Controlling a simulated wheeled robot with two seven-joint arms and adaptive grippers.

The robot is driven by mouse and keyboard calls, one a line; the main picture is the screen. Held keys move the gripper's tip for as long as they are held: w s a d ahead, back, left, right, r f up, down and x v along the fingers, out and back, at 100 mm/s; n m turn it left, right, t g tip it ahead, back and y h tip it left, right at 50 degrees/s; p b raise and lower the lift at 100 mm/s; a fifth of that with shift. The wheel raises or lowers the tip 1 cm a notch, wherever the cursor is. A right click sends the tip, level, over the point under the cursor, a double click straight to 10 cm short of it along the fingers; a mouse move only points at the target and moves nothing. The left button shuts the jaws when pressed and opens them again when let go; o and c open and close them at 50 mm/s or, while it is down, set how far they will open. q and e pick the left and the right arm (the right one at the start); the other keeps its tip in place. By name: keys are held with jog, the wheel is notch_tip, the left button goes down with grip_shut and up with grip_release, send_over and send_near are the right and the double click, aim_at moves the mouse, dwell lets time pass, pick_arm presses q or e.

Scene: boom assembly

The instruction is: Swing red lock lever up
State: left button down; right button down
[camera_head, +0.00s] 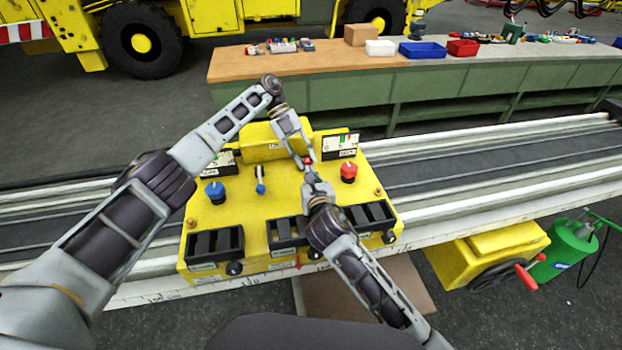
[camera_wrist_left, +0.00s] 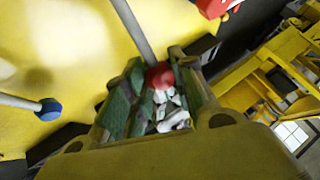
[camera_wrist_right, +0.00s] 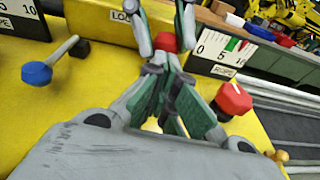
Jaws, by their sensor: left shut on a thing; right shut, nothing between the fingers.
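The red lock lever's knob (camera_head: 308,160) shows as a small red spot between my two grippers on the yellow console. In the left wrist view the red knob (camera_wrist_left: 160,76) sits between the fingers, with its grey rod (camera_wrist_left: 133,30) running off toward the top. My left gripper (camera_head: 303,157) is shut on this knob, reaching from above. My right gripper (camera_head: 312,180) is shut and empty, just in front of the knob. In the right wrist view the red knob (camera_wrist_right: 165,42) shows beyond the fingers (camera_wrist_right: 165,65); I cannot tell whether they touch it.
The yellow console (camera_head: 285,205) carries a blue knob (camera_head: 215,192), a blue-tipped lever (camera_head: 260,182), a red knob (camera_head: 348,172) and black switch boxes (camera_head: 215,244). White scale plates (camera_head: 340,146) stand at its back. A workbench (camera_head: 330,62) with bins lies behind.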

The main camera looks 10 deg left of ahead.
pick_arm(q)
jog(key=shift+s+d+f, duration=0.1)
jog(key=shift+s+f, duration=0.05)
jog(key=shift+f, duration=0.05)
jog(key=c, duration=1.6)
grip_release()
jog(key=shift+c, duration=0.2)
jog(key=o, duration=0.5)
jog(key=shift+r, duration=0.15)
jog(key=v, duration=0.7)
jog(key=shift+r, duration=0.2)
